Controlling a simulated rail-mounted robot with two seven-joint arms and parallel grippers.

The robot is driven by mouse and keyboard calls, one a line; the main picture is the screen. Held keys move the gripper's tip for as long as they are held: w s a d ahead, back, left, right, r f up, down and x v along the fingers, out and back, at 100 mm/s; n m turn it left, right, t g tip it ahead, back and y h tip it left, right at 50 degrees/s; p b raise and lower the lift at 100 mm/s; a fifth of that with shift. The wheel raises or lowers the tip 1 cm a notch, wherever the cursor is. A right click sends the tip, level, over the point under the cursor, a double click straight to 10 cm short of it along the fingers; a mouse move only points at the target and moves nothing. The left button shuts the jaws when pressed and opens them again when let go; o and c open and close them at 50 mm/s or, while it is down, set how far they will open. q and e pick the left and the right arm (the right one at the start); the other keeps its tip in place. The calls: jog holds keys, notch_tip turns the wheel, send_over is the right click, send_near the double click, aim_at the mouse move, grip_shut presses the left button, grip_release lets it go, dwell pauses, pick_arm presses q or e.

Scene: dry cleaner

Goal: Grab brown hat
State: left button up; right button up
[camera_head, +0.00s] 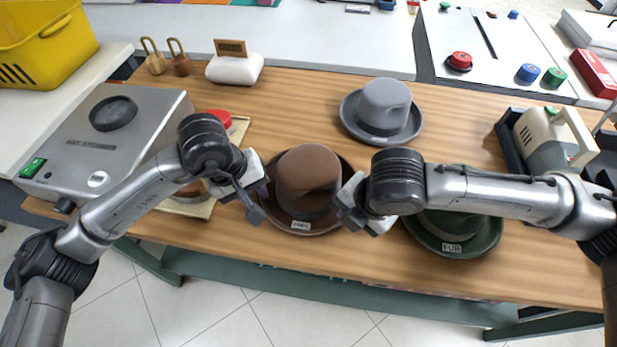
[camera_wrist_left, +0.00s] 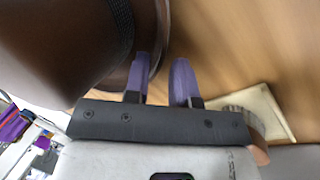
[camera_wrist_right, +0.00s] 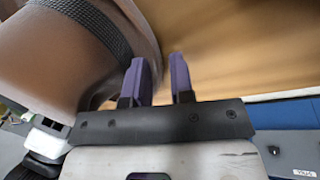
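The brown hat (camera_head: 308,170) sits upright on the wooden table between my two grippers, with a small white tag at the front of its brim. It fills the upper left of the left wrist view (camera_wrist_left: 60,45) and of the right wrist view (camera_wrist_right: 50,55). My left gripper (camera_head: 260,200) is at the hat's left brim, its fingers parted (camera_wrist_left: 161,60). My right gripper (camera_head: 348,205) is at the right brim, its fingers also parted (camera_wrist_right: 160,60). In both wrist views the brim edge lies close to the fingers; whether they touch it is unclear.
A grey hat (camera_head: 382,108) stands behind to the right. A green hat (camera_head: 455,230) is partly under my right arm. A metal steamer box (camera_head: 110,140) is at left, a beige tray (camera_head: 240,128) beside it. A beige handled appliance (camera_head: 550,140) is at right.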

pick_arm(q)
jog(key=shift+d+f, duration=0.15)
jog(key=shift+f, duration=0.3)
pick_arm(e)
jog(key=shift+w+a+f, duration=0.1)
jog(key=shift+a+f, duration=0.05)
jog(key=shift+f, duration=0.35)
pick_arm(q)
jog(key=shift+c, duration=0.5)
pick_arm(e)
jog(key=shift+c, duration=0.5)
pick_arm(q)
jog(key=shift+w, duration=0.1)
grip_shut()
pick_arm(e)
grip_shut()
